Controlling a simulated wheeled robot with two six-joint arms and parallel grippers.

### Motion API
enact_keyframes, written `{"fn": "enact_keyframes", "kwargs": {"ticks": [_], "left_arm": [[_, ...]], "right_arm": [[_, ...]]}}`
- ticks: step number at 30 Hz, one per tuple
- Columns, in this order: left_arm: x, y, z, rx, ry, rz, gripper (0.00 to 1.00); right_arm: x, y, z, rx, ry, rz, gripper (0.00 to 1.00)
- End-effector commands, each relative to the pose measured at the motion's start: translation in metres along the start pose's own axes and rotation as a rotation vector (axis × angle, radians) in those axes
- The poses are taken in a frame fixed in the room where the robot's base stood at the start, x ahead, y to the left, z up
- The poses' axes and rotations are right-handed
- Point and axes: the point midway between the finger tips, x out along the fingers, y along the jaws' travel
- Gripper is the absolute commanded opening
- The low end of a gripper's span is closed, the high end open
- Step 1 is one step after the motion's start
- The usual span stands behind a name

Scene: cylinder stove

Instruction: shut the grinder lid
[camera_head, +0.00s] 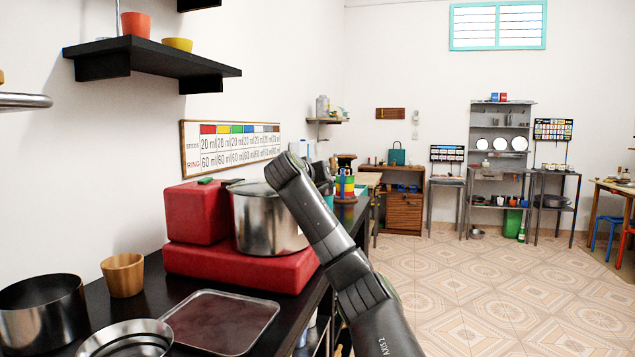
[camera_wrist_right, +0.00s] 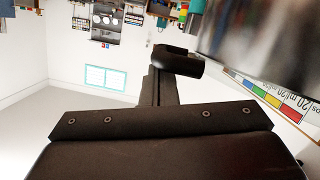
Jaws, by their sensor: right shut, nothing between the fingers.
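I cannot clearly pick out the grinder or its lid in either view. Dark and grey items (camera_head: 322,172) stand behind my arm at the far end of the black counter, partly hidden and too small to name. My right arm rises from the bottom of the head view, past the pot's right side, and its hand is hidden there. In the right wrist view my right gripper (camera_wrist_right: 157,88) is shut and empty. A dark rounded piece (camera_wrist_right: 180,63) shows just beyond the fingers; I cannot tell what it is. My left gripper is not in view.
A steel pot (camera_head: 268,222) stands on a red block (camera_head: 240,268), beside another red block (camera_head: 197,212). A tray (camera_head: 222,322), wooden cup (camera_head: 123,274) and dark pan (camera_head: 42,310) are nearer. A striped colourful stack (camera_head: 345,186) stands behind. Open tiled floor lies right.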

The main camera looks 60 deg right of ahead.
Motion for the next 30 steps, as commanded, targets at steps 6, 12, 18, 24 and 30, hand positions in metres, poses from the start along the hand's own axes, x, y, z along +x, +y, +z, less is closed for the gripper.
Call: {"fn": "enact_keyframes", "kwargs": {"ticks": [6, 12, 18, 24, 30], "left_arm": [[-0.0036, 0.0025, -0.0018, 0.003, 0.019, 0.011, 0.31], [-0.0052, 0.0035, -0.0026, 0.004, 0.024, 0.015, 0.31], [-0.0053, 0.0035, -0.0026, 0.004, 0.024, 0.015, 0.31], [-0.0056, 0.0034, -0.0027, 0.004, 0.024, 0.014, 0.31], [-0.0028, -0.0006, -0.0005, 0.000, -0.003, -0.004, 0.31]], "right_arm": [[0.0013, -0.0011, 0.0049, -0.001, -0.002, 0.000, 0.00], [0.0018, -0.0018, 0.0068, -0.002, -0.006, 0.000, 0.00], [0.0023, -0.0023, 0.0080, -0.003, -0.009, 0.000, 0.00], [0.0026, -0.0028, 0.0085, -0.004, -0.011, 0.000, 0.00], [0.0026, -0.0003, -0.0012, -0.004, -0.010, -0.001, 0.00]]}}
